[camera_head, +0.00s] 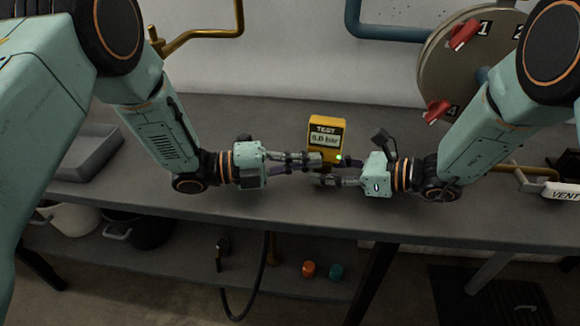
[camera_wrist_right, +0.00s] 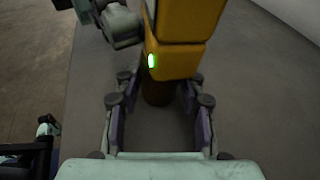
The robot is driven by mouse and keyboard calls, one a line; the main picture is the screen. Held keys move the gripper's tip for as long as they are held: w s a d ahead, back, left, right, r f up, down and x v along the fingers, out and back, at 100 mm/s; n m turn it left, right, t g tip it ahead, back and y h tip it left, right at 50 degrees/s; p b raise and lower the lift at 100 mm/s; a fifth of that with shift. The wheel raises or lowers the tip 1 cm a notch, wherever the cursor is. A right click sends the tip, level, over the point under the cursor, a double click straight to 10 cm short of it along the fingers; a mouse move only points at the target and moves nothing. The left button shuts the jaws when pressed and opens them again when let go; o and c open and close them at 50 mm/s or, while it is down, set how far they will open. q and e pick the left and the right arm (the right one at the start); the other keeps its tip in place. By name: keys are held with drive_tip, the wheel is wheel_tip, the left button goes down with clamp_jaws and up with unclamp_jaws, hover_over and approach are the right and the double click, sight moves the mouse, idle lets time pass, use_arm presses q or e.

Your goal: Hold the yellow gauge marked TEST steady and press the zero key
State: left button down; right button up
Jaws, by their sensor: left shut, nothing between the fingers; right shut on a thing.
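The yellow gauge (camera_head: 327,133), marked TEST and with a display that seems to read 0.0 bar, stands upright on the grey bench. A green light glows low on its front. My right gripper (camera_head: 335,172) is shut on the lower part of the gauge. In the right wrist view the yellow body (camera_wrist_right: 180,52) rises between its fingers (camera_wrist_right: 158,105). My left gripper (camera_head: 318,160) is shut and empty, with its fingertips at the front of the gauge. Whether they touch the zero key cannot be told, as the fingers hide that part.
A round plate with red valve handles (camera_head: 438,110) stands behind on the right. A white VENT tag (camera_head: 562,190) lies at the right edge. A grey tray (camera_head: 88,155) sits at the left. Pots (camera_head: 75,218) and orange and teal caps (camera_head: 309,268) are on the lower shelf.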

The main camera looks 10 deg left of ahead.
use_arm(q)
drive_tip(key=shift+s, duration=0.4)
use_arm(e)
drive_tip(key=shift+s+a, duration=0.1)
use_arm(q)
drive_tip(key=s, duration=0.2)
drive_tip(key=shift+s+r, duration=0.1)
drive_tip(key=shift+s, duration=0.3)
use_arm(e)
drive_tip(key=shift+c, duration=0.2)
use_arm(q)
drive_tip(key=v, duration=1)
drive_tip(key=shift+s, duration=0.1)
use_arm(e)
drive_tip(key=o, duration=0.9)
drive_tip(key=shift+o, duration=0.2)
